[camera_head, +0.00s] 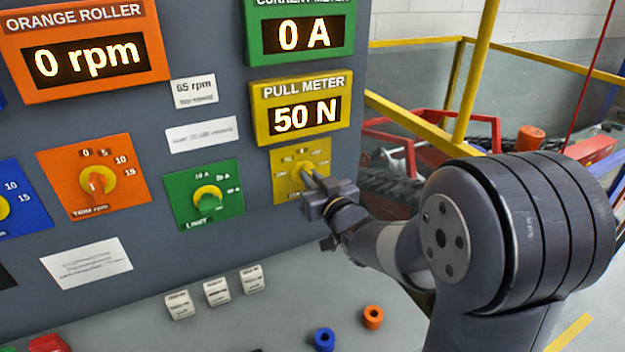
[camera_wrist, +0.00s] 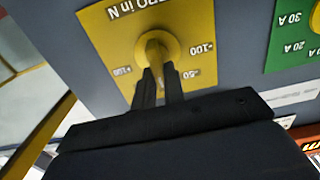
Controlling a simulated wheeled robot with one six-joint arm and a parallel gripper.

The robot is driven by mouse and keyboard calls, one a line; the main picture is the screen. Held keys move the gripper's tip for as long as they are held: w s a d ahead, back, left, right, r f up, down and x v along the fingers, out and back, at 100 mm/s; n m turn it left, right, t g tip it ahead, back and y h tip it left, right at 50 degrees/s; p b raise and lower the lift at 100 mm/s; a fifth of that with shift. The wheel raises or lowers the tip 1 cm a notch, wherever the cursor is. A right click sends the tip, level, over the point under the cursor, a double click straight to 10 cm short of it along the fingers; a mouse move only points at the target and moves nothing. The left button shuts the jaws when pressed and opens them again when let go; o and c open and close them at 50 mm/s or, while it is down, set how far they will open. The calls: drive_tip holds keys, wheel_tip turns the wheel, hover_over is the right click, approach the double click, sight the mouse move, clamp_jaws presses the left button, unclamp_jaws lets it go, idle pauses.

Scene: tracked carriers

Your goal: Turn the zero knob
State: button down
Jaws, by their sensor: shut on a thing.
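The zero knob is a yellow knob on a yellow plate (camera_head: 286,187) at the right of the grey panel, below the pull meter (camera_head: 301,111), which reads 50 N. My gripper (camera_head: 311,180) is at the knob and hides part of it in the head view. In the wrist view the plate (camera_wrist: 110,35) appears upside down with "ZERO in N" lettering and a scale. There the two dark fingers of my gripper (camera_wrist: 160,84) are shut on the zero knob (camera_wrist: 157,46). The exact pointer setting is hard to read.
Left of it are a green limit knob (camera_head: 208,197) and an orange trim knob (camera_head: 97,181). The orange roller display (camera_head: 85,50) reads 0 rpm and the current meter (camera_head: 302,35) 0 A.

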drive_tip(key=shift+f+n+b, duration=0.1)
drive_tip(key=shift+n+b, duration=0.2)
drive_tip(key=shift+b, duration=0.2)
drive_tip(key=n+b, duration=0.2)
drive_tip(key=b, duration=0.1)
drive_tip(key=n+b, duration=0.2)
drive_tip(key=b, duration=0.1)
drive_tip(key=n+b, duration=0.3)
drive_tip(key=shift+s+a+f, duration=0.1)
drive_tip(key=shift+s+a, duration=0.05)
drive_tip(key=shift+a, duration=0.2)
drive_tip(key=c, duration=1.5)
unclamp_jaws()
